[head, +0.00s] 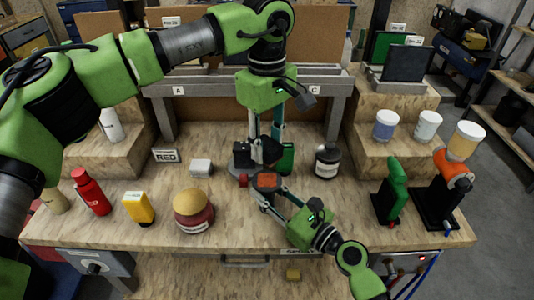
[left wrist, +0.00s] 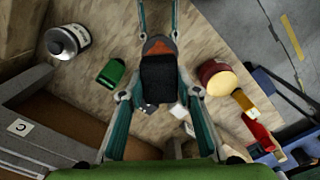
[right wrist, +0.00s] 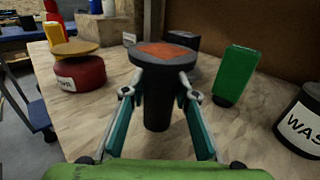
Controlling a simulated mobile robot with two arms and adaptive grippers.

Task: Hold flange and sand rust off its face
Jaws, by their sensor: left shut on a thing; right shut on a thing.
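The dark flange (head: 267,182) has an orange-brown rusty face turned up. My right gripper (head: 268,197) is shut on its neck. In the right wrist view the flange's face (right wrist: 165,52) is flat and rusty, and its black neck (right wrist: 157,108) stands between the fingers. My left gripper (head: 265,143) comes down from above and is shut on a black block (head: 268,154). In the left wrist view the block (left wrist: 160,80) hides part of the flange (left wrist: 160,46). The block is apart from the rusty face, as nothing covers that face in the right wrist view.
A green container (head: 286,158) and a WASTE bottle (head: 327,161) stand to the right. A red pot with a tan top (head: 193,207), a yellow bottle (head: 139,208) and a red bottle (head: 91,192) stand left. A small light box (head: 201,167) lies behind. Bare bench lies at right-centre.

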